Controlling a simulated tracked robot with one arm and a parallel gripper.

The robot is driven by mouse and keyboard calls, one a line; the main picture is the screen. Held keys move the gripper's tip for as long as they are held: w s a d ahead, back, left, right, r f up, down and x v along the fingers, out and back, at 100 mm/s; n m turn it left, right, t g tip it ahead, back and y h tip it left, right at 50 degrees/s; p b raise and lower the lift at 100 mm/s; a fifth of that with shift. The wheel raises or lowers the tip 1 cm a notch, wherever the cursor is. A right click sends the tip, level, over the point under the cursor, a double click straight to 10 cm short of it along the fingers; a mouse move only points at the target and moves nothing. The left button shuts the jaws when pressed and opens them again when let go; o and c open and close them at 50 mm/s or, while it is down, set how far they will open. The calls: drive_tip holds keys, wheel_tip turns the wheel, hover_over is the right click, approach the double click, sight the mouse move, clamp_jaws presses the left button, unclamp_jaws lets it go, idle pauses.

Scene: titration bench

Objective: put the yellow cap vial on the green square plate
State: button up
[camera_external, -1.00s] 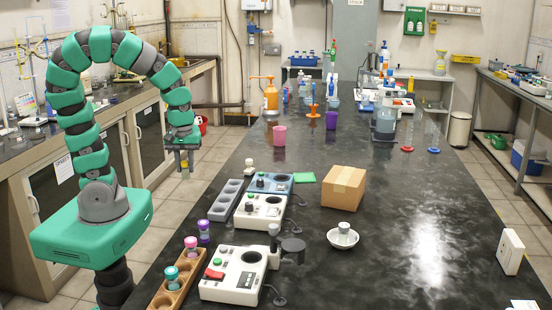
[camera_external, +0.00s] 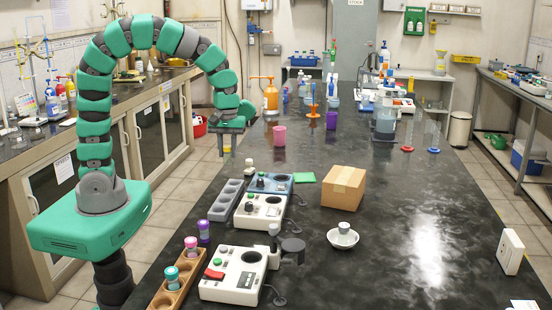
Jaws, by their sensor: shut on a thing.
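The green square plate (camera_external: 305,178) lies flat on the dark bench, just right of the blue instrument and left of the cardboard box. Nothing stands on it. My gripper (camera_external: 228,143) points down by the left edge of the bench, to the left of and farther back than the plate. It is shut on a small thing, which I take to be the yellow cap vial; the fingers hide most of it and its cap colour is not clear. No other yellow cap vial shows on the bench.
A cardboard box (camera_external: 343,187) stands right of the plate. A blue instrument (camera_external: 270,184), a white instrument (camera_external: 260,211) and a grey rack (camera_external: 226,200) stand left of it. A pink cup (camera_external: 279,136) and purple cup (camera_external: 331,120) are behind. The bench between plate and cups is clear.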

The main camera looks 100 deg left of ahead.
drive_tip(key=w+a+r+p, duration=0.2)
drive_tip(key=w+a+p, duration=0.3)
drive_tip(key=w, duration=0.9)
drive_tip(key=n+p, duration=0.1)
drive_tip(key=p, duration=0.2)
hover_over(305, 177)
wheel_tip(305, 177, down, 2)
wheel_tip(305, 177, down, 10)
drive_tip(key=shift+d+r, duration=0.1)
drive_tip(key=shift+d, duration=0.05)
drive_tip(key=o, duration=1)
drive_tip(key=shift+o, duration=0.2)
wheel_tip(305, 177, up, 12)
drive_tip(key=shift+b, duration=0.45)
drive_tip(key=shift+s, duration=0.1)
